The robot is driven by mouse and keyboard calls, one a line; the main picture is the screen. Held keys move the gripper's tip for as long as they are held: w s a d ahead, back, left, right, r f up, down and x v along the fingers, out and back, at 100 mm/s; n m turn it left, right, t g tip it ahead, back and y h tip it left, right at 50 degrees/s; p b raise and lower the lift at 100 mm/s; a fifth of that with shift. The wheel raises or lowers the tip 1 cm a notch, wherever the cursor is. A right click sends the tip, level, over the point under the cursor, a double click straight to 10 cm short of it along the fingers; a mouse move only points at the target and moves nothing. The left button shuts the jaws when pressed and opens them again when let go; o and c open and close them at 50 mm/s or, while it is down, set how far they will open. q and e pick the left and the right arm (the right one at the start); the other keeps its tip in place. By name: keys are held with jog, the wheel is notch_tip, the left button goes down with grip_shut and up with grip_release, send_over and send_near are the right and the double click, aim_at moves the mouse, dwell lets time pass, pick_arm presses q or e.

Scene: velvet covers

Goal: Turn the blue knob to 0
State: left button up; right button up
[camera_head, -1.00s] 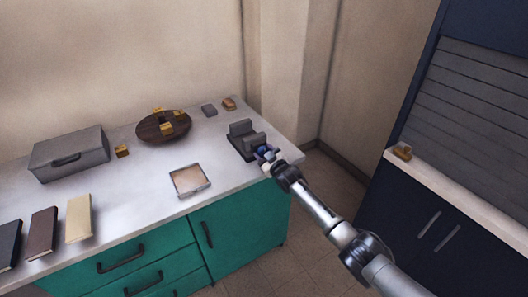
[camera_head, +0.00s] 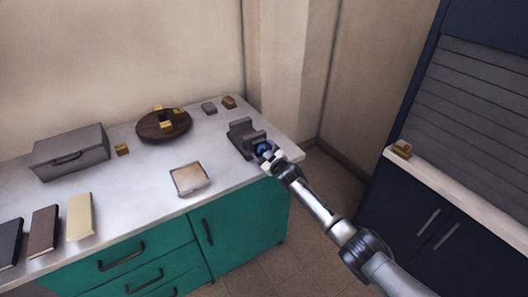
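The blue knob (camera_head: 264,148) shows as a small dark blue spot on the front of a dark grey device (camera_head: 243,134) near the right end of the white countertop. My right gripper (camera_head: 268,154) is right at the knob, reaching in from the lower right. Its fingers are small and partly overlap the knob, so I cannot tell whether they close on it or only sit beside it. The knob's markings and its setting are too small to read. My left gripper is not in view.
A shallow square tray (camera_head: 190,179), a round brown board (camera_head: 164,126) with yellow blocks, a grey box (camera_head: 69,151) and several books lie on the countertop (camera_head: 140,190). Green cabinets are below. A dark cabinet (camera_head: 420,215) stands to the right across a floor gap.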

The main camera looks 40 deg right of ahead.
jog(key=shift+s, duration=0.15)
jog(key=shift+s+a+p, duration=0.1)
jog(key=shift+s+p, duration=0.1)
jog(key=shift+p, duration=0.1)
jog(key=s+p, duration=0.1)
jog(key=s, duration=0.3)
jog(key=s+a+p, duration=0.1)
jog(key=s+p, duration=0.1)
jog(key=s, duration=0.2)
jog(key=s+p, duration=0.1)
jog(key=s, duration=0.4)
jog(key=shift+a, duration=0.15)
